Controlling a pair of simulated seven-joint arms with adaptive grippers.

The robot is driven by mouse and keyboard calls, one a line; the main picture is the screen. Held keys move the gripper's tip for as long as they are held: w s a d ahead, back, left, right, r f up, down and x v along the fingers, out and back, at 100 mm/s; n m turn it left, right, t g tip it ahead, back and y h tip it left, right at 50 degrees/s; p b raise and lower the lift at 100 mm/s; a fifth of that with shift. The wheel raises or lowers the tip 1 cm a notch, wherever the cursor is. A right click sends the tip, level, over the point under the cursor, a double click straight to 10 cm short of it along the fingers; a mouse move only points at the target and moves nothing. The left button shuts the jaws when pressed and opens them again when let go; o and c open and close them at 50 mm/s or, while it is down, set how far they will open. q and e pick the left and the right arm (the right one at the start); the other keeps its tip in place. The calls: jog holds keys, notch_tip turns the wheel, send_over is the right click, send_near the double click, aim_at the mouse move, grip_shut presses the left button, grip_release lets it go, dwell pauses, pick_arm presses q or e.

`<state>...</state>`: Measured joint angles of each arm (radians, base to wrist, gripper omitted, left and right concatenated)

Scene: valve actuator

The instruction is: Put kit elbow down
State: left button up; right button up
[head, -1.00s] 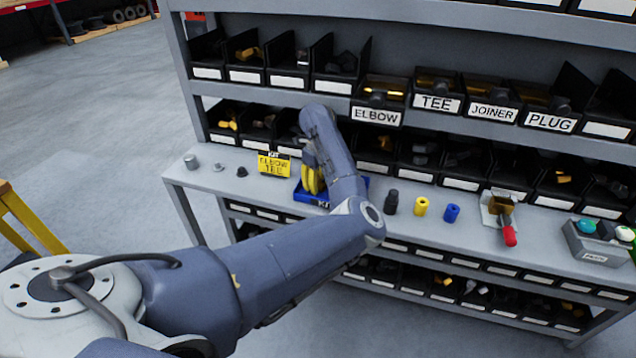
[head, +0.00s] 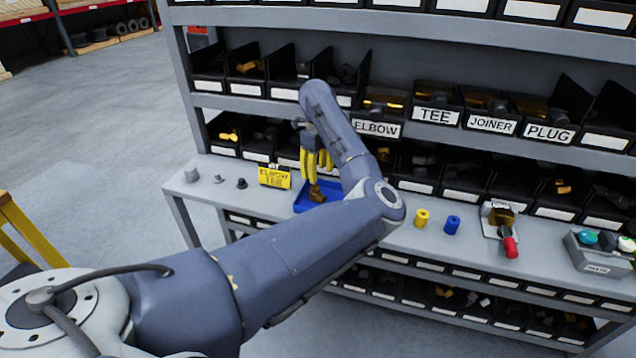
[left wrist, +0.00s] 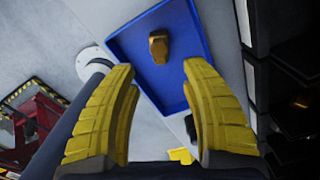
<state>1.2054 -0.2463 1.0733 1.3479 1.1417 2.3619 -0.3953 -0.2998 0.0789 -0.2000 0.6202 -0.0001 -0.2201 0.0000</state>
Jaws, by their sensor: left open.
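The brass elbow (head: 317,197) lies in the blue kit tray (head: 302,205) on the grey workbench. In the left wrist view the elbow (left wrist: 158,47) rests on the tray floor, with the tray's blue rim (left wrist: 193,20) around it. My left gripper (head: 317,172) is above the tray with its yellow fingers pointing down. In the left wrist view the fingers (left wrist: 160,85) are spread wide with nothing between them, apart from the elbow. My left forearm hides part of the tray in the head view. My right gripper is not in view.
A yellow card (head: 274,177) reading elbow and tee stands left of the tray. Small grey and dark parts (head: 218,179) sit at the bench's left end. Yellow (head: 422,218) and blue (head: 452,225) cylinders and a red-handled fixture (head: 507,240) stand to the right. Labelled bins (head: 376,129) line the shelf behind.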

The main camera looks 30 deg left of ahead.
pick_arm(q)
jog(key=shift+r, duration=1.35)
dwell(0.3)
